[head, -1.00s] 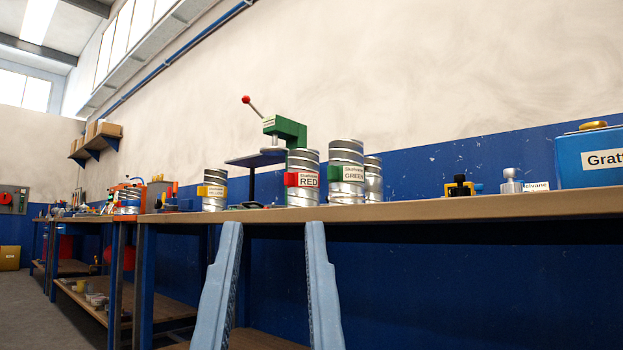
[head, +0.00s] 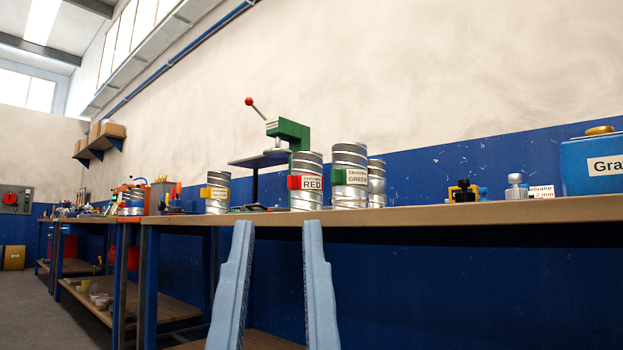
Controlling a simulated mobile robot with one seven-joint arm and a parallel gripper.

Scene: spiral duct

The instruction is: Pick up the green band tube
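The green band tube (head: 349,193) is a silver ribbed metal cylinder with a green tag and a label reading GREEN. It stands upright on the workbench (head: 420,216), just right of the red band tube (head: 306,196). My gripper (head: 276,225) shows its two light blue fingers spread wide apart, in front of and below the bench edge. It is open with nothing between the fingers. The fingertips are below the tubes and left of the green one in the picture.
A yellow-tagged tube (head: 218,194) stands left, and a plain tube (head: 376,187) stands partly behind the green one. A green press (head: 288,133) rises behind the red tube. Small fittings (head: 463,192) and a blue box (head: 592,165) are to the right. Bare bench lies between.

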